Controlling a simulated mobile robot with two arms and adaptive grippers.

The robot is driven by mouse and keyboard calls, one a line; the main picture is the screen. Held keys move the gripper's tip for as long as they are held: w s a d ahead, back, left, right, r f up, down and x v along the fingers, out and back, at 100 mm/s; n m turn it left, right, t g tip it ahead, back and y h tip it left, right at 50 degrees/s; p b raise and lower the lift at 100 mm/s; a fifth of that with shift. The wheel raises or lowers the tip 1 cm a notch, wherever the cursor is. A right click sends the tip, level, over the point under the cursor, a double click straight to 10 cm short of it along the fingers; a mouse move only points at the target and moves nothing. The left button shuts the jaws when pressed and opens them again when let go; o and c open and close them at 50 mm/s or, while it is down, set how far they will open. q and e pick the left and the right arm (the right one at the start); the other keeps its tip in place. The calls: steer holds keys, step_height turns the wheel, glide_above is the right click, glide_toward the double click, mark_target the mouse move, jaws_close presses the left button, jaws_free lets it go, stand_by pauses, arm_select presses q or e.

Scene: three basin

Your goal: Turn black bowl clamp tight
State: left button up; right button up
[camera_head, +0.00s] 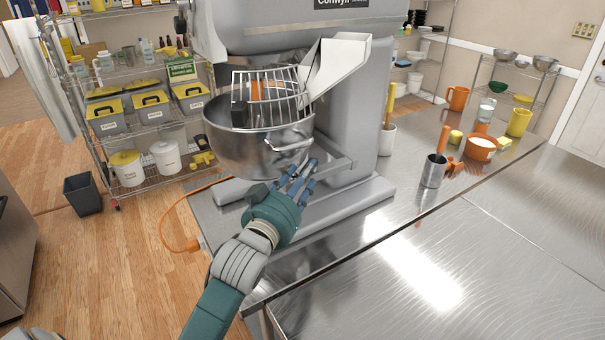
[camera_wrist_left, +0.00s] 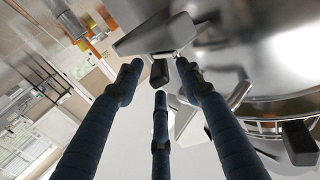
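The mixer's steel bowl (camera_head: 255,150) sits under a wire guard, with a metal handle on its near right side. My left gripper (camera_head: 299,173) is just below and in front of that handle, reaching up from the bottom. In the left wrist view its long dark blue fingers (camera_wrist_left: 160,82) are spread apart. A small black clamp-like piece (camera_wrist_left: 159,72) on a grey metal bracket shows between the fingertips; no firm grip on it is visible. In the head view this piece is hidden or too small to make out. My right gripper is in neither view.
The grey mixer (camera_head: 350,110) stands on the steel table (camera_head: 480,250). A metal cup (camera_head: 434,170), orange containers (camera_head: 481,148) and a yellow cup (camera_head: 519,121) stand to the right. A wire shelf (camera_head: 150,130) is behind left. The table's front right is clear.

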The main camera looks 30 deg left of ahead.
arm_select(q)
steer(key=shift+c, duration=0.5)
jaws_close()
steer(key=shift+a+r+m+h+p, duration=0.1)
steer(key=shift+a+m+h+p, duration=0.3)
steer(key=shift+m+h, duration=0.5)
steer(key=shift+o, duration=0.5)
jaws_free()
steer(key=shift+d, duration=0.1)
steer(key=s, duration=1.2)
